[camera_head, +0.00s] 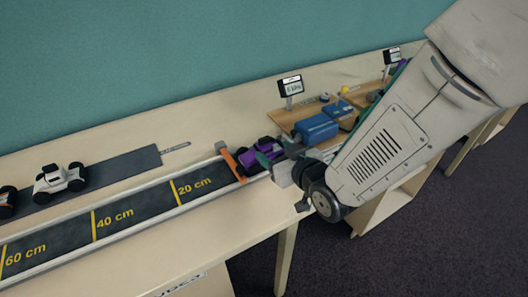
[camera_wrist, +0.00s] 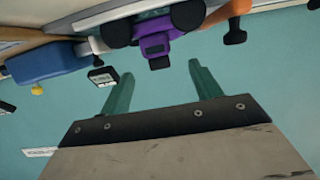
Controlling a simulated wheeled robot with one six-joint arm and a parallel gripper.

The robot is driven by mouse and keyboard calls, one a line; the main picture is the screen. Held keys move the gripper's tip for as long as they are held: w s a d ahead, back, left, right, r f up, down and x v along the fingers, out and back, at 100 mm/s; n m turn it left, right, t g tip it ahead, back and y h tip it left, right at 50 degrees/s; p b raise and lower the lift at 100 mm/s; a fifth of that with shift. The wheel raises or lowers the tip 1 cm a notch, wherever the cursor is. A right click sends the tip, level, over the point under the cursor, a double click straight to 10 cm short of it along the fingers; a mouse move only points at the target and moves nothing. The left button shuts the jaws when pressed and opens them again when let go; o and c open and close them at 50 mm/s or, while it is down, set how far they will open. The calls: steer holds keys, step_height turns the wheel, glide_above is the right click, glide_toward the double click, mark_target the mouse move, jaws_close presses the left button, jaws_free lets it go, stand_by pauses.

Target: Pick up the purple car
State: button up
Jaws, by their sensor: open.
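The purple car (camera_head: 258,152) sits at the right end of the dark marked track, just behind an orange bar. In the wrist view the purple car (camera_wrist: 160,44) shows its purple body and dark wheels, ahead of the gap between my fingertips. My gripper (camera_wrist: 160,68) has two green fingers, spread apart with nothing between them. I cannot tell whether a finger touches the car.
The orange gate (camera_head: 231,161) stands at the track end. The track (camera_head: 140,208) runs left with distance marks. A white car (camera_head: 58,180) stands on a dark strip at left. Blue boxes (camera_head: 316,128) on a wooden board and a small display (camera_head: 291,87) are close by.

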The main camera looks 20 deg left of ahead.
mark_target(265, 143)
steer(key=x, duration=0.7)
steer(key=shift+w+f, duration=0.2)
steer(key=shift+c, duration=0.3)
steer(key=c, duration=1.1)
steer(key=shift+r, duration=0.15)
steer(key=shift+c, duration=0.2)
step_height(265, 143, up, 9)
steer(key=shift+r, duration=0.1)
steer(key=shift+w+d+f, duration=0.1)
steer(key=shift+w+f, duration=0.2)
steer(key=shift+f, duration=1.1)
steer(key=shift+w+f, duration=0.25)
steer(key=shift+f, duration=1.1)
steer(key=shift+w+f, duration=0.3)
steer(key=shift+f, duration=1.1)
steer(key=shift+f, duration=0.75)
steer(key=shift+f, duration=0.1)
